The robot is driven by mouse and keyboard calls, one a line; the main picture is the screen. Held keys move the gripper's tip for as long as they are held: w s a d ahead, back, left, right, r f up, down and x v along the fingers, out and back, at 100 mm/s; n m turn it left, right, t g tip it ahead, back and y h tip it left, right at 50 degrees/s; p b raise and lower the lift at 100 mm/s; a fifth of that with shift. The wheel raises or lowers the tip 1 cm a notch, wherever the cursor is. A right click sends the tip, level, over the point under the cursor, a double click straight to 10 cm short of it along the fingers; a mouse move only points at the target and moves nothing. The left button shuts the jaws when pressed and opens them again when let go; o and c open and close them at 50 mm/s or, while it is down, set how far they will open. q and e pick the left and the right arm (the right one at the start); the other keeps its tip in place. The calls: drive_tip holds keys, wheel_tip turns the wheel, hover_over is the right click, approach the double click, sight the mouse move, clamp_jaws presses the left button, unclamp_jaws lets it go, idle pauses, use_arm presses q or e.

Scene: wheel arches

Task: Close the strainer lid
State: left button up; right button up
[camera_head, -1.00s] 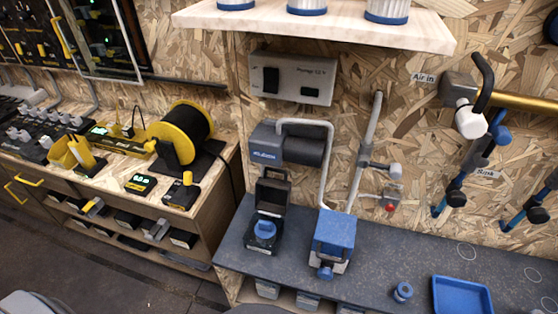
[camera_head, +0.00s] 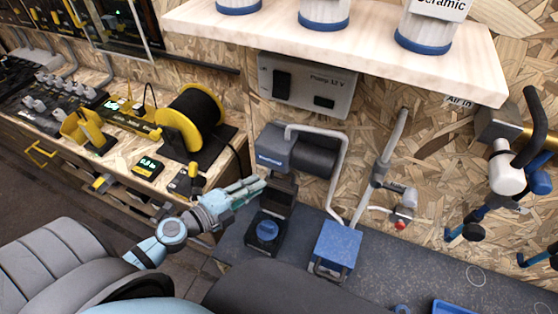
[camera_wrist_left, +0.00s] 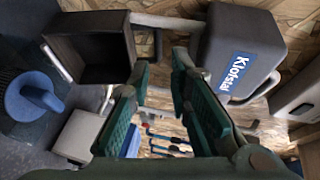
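The strainer (camera_head: 266,232) stands on the dark blue bench, a black body with a blue round knob inside. Its dark lid (camera_head: 283,188) is raised, standing up at the back. In the left wrist view the lid (camera_wrist_left: 92,50) shows as a hollow dark box and the blue knob (camera_wrist_left: 35,97) is at the left. My left gripper (camera_head: 257,186) is beside the raised lid, on its left in the head view. In the wrist view the left gripper's green fingers (camera_wrist_left: 160,78) are apart with nothing held between them. Contact with the lid cannot be told. My right gripper is not in view.
A grey pump (camera_head: 278,145) with a pale bent pipe is mounted behind the strainer; it also shows close in the wrist view (camera_wrist_left: 237,58). A blue-topped unit (camera_head: 338,246) stands right of the strainer. A wooden shelf (camera_head: 350,48) with canisters overhangs above.

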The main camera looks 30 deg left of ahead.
sight(279, 182)
use_arm(q)
drive_tip(key=b+x, duration=0.1)
drive_tip(key=x, duration=0.7)
drive_tip(key=shift+w+d+f, duration=0.15)
drive_tip(key=shift+w+f, duration=0.1)
drive_tip(key=shift+w+d+f, duration=0.1)
drive_tip(key=shift+w+d, duration=0.1)
drive_tip(key=shift+w, duration=0.35)
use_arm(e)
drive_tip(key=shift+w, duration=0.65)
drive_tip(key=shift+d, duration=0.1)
use_arm(q)
clamp_jaws()
